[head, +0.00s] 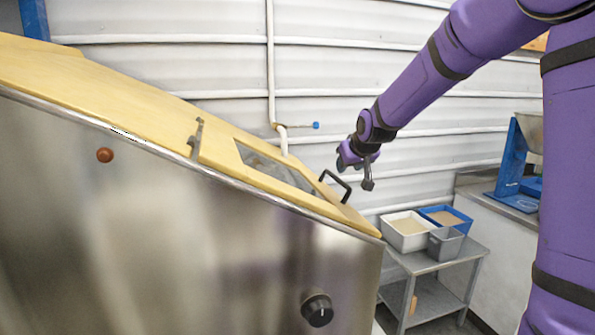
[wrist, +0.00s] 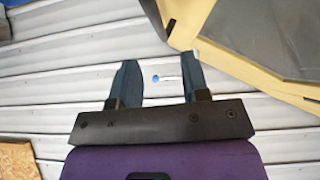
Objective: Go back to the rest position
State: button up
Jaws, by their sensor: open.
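My gripper (head: 356,165) is in the air at the end of my purple arm, just above and beyond the right end of the hopper's sloped yellow lid (head: 215,150). In the wrist view my gripper (wrist: 158,84) shows two blue-grey fingers spread apart with nothing between them. The black handle (head: 336,184) on the lid appears close to my gripper in the head view. I cannot tell the exact gap there.
The hopper's steel body (head: 190,240) carries a black knob (head: 317,309). A grey side table (head: 440,258) holds a white bin (head: 392,236), a blue bin (head: 462,222) and a grey bin (head: 443,246). A white pipe with a blue-handled valve (head: 315,125) runs down the ribbed wall.

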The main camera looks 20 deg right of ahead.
jog(key=s+a+r+g, duration=0.1)
jog(key=s+a+r, duration=0.2)
jog(key=s, duration=0.7)
jog(key=s+a+r+g, duration=0.1)
jog(key=s+a+r, duration=0.2)
jog(key=s, duration=0.7)
jog(key=s+f+g, duration=0.1)
jog(key=s+f, duration=0.1)
jog(key=s, duration=1.7)
jog(key=shift+s+a+g, duration=0.35)
jog(key=shift+s+g, duration=0.05)
jog(key=shift+w+r, duration=0.1)
